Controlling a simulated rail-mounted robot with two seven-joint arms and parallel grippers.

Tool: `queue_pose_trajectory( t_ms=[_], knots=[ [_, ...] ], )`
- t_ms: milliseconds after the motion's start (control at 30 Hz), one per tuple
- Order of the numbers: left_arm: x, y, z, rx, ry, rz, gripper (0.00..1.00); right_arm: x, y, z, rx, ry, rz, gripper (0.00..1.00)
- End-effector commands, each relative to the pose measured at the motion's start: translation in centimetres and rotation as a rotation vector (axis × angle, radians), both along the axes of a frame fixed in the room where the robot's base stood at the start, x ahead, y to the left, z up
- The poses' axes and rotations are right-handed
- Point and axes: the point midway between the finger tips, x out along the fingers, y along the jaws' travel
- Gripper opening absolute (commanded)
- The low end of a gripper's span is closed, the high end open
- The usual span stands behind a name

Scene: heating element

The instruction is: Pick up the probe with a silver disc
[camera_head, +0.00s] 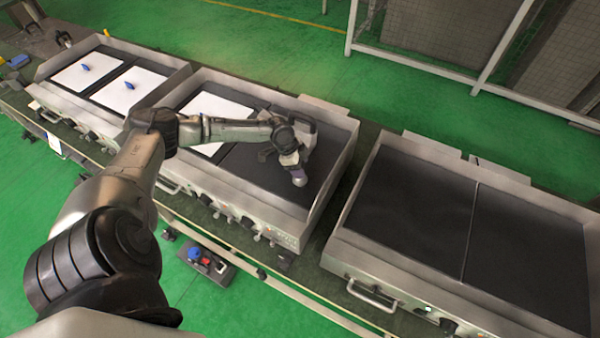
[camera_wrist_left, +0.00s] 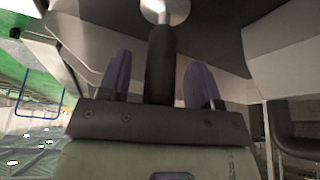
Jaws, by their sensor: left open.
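The probe shows in the left wrist view, with a dark handle (camera_wrist_left: 161,72) and a silver disc (camera_wrist_left: 166,11) at its far end. My left gripper (camera_wrist_left: 157,72) has its two purple fingers apart, one on each side of the handle, with a visible gap to both. In the head view the left gripper (camera_head: 294,163) is over the right half of the middle griddle. The silver disc (camera_head: 300,181) shows just below the gripper there, and the handle is mostly hidden by the wrist. My right gripper is in neither view.
The middle griddle has raised metal side walls (camera_head: 331,178) close to the gripper. White sheets (camera_head: 216,112) lie on the griddles to the left, two with small blue items (camera_head: 130,85). The right griddle (camera_head: 412,206) is bare. A box with coloured buttons (camera_head: 206,263) hangs below the front.

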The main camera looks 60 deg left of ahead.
Motion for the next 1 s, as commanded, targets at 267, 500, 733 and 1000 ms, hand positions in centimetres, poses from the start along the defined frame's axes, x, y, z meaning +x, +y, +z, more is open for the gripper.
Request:
queue_pose_trajectory(
  t_ms=[267, 500, 733, 1000],
  knots=[
    [-0.02, 0.0, 0.01, 0.0, 0.0, 0.0, 0.37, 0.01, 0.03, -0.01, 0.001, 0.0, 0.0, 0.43],
    [-0.02, 0.01, 0.02, 0.0, 0.0, 0.0, 0.14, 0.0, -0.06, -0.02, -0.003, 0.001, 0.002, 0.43],
    [0.0, 0.01, 0.06, -0.001, -0.001, 0.0, 0.01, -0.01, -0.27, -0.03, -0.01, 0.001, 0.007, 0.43],
    [0.02, 0.05, 0.62, 0.0, -0.001, 0.0, 0.01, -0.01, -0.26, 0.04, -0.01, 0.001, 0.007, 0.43]
  ],
)
